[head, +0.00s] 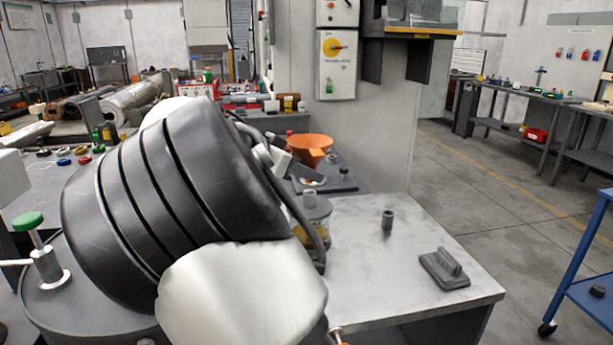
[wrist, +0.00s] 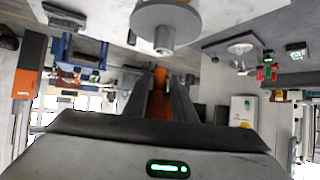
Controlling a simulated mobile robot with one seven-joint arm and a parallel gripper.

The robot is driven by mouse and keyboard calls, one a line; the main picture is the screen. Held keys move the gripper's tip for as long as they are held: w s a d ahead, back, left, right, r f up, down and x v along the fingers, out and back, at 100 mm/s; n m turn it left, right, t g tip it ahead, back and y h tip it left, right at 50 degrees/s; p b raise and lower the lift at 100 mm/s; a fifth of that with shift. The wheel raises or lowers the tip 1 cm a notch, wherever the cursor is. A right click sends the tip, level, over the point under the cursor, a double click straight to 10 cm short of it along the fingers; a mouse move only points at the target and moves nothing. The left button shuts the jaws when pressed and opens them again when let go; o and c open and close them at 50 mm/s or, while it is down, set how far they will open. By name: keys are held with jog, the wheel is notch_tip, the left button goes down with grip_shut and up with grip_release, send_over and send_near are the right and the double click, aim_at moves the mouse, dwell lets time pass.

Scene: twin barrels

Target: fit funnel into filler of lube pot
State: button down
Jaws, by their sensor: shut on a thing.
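The orange funnel (head: 310,143) is in the head view, wide mouth up, beyond my large dark arm link. My gripper (head: 288,162) is partly hidden behind that link. In the wrist view my gripper (wrist: 163,88) is shut on an orange part of the funnel (wrist: 160,78) between its dark fingers. The lube pot (head: 316,212) stands on the bench below the funnel in the head view, its left side hidden by my arm. Its short grey filler (head: 309,197) points up, apart from the funnel. The filler also shows in the wrist view (wrist: 164,39), above the fingers.
On the bench top (head: 365,215) stand a small grey cylinder (head: 387,220) and a dark block with a raised grip (head: 445,268). A dark plate (head: 338,182) with small parts lies behind the pot. The bench's front right is mostly clear.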

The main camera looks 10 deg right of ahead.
aim_at(307, 157)
jog(key=shift+r+p, duration=0.85)
jog(key=shift+r, duration=1)
